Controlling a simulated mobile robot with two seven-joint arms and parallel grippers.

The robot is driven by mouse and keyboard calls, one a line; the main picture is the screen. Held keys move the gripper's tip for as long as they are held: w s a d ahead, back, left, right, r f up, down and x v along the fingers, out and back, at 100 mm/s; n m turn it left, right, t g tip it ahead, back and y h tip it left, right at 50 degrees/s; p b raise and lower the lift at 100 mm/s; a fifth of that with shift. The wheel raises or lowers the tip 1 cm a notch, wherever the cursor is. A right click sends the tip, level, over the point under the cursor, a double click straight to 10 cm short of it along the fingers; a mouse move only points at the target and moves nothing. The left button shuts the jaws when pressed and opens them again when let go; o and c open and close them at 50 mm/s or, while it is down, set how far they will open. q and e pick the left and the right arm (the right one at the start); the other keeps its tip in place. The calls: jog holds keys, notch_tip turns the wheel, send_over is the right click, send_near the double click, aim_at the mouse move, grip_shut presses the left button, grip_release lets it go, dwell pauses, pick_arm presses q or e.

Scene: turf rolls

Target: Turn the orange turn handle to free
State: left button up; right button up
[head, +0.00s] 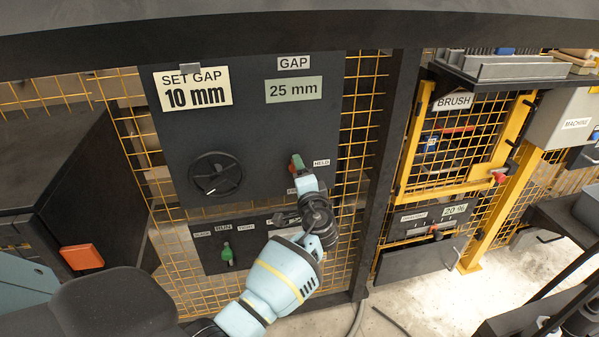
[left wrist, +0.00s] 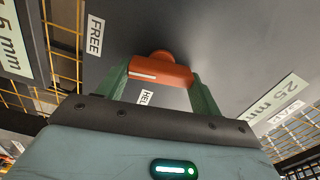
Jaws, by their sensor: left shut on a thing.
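The orange turn handle (head: 297,161) is on the dark panel below the GAP sign, beside the HELD label (head: 321,162). In the left wrist view the handle (left wrist: 160,70) is a short bar with a white line at its left end. This line points left, between the FREE label (left wrist: 95,35) and the HELD label (left wrist: 145,97). My left gripper (head: 297,168) has its green fingers (left wrist: 162,84) on both ends of the bar and is shut on it. In the head view my wrist partly hides the label below the handle. My right gripper is not in view.
A black dial (head: 215,174) is left of the handle on the same panel. Below is a smaller panel with a green lever (head: 227,253). A dark post (head: 397,150) stands to the right, then a yellow-framed mesh door (head: 462,145).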

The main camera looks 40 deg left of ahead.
pick_arm(q)
jog(key=shift+m+p, duration=0.3)
jog(key=shift+m, duration=0.6)
jog(key=shift+f, duration=0.1)
jog(key=o, duration=1)
jog(key=shift+d, duration=0.1)
jog(key=v, duration=0.7)
jog(key=shift+s+d, duration=0.25)
